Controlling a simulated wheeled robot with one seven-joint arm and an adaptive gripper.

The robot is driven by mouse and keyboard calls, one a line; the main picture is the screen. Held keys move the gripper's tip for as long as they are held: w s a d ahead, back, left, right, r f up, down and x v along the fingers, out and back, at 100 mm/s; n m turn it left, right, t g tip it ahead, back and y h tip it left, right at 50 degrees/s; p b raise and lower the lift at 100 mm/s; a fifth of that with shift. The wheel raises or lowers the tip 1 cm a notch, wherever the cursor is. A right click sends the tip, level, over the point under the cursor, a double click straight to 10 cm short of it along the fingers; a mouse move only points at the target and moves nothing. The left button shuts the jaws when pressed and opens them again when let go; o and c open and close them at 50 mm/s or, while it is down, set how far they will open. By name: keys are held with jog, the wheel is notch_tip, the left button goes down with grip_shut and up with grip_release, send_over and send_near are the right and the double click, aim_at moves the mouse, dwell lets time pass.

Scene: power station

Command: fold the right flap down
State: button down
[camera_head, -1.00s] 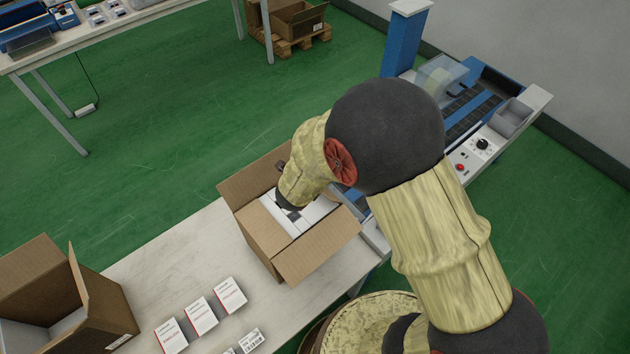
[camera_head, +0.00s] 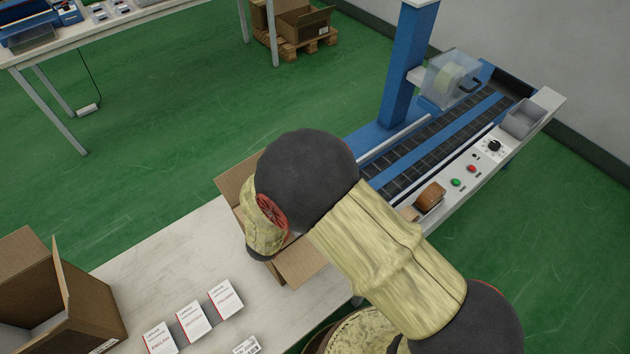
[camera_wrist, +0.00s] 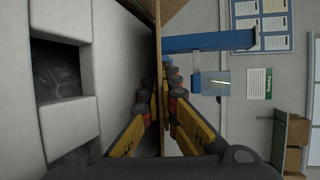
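The open cardboard box (camera_head: 232,183) stands on the table's right end, mostly hidden by my arm in the head view. One flap (camera_head: 301,264) slopes outward at its near right side. In the wrist view, white packs (camera_wrist: 120,60) fill the left side. A cardboard panel (camera_wrist: 158,40) is seen edge-on, running down between the two fingers of my gripper (camera_wrist: 160,100). The fingertips are close against both faces of the panel and look shut on it. I cannot tell which flap it is. My gripper is hidden in the head view.
Several small white cartons (camera_head: 191,321) lie on the table (camera_head: 150,260) in front of the box. Another open box (camera_head: 60,300) stands at the left. The conveyor machine (camera_head: 430,140) with its blue post adjoins the table at the right.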

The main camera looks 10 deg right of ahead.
jog(key=shift+r, duration=0.15)
jog(key=c, duration=2.1)
grip_release()
jog(key=shift+v, duration=3.95)
jog(key=shift+c, duration=0.3)
